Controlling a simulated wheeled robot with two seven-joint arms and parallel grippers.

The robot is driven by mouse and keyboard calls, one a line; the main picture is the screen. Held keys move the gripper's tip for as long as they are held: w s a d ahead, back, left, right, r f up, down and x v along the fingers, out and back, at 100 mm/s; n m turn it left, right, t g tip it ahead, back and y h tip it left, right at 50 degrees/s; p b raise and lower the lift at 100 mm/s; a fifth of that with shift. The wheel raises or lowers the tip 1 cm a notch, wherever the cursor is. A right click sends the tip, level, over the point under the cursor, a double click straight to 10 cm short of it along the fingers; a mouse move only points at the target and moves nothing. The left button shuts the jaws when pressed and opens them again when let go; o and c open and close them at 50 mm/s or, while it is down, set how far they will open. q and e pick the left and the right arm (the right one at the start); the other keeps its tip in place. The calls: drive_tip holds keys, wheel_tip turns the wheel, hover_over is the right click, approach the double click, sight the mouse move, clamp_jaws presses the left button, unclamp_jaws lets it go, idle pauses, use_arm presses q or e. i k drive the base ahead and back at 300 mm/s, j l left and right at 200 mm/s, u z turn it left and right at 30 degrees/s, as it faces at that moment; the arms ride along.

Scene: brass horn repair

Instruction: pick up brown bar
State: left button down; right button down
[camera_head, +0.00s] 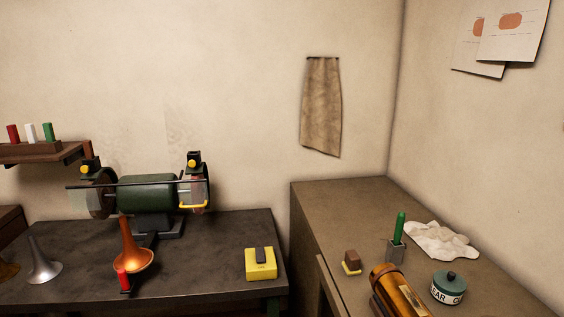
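A small upright brown bar (87,149) shows by the right end of the wall shelf, partly hidden behind the grinder's left fitting. A short brown block (352,256) also sits on a yellow base on the right-hand bench; I cannot tell for sure which of the two is the brown bar. Neither of my grippers is in view.
The shelf (45,151) holds red, white and green bars. A bench grinder (146,193), a copper horn (133,258) and a yellow box (261,264) stand on the dark bench. A brass cylinder (397,291), teal tin (449,287) and white cloth (440,240) occupy the right bench.

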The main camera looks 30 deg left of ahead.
sight(87, 145)
drive_tip(key=u, duration=2.15)
drive_tip(key=i+j+z, duration=0.05)
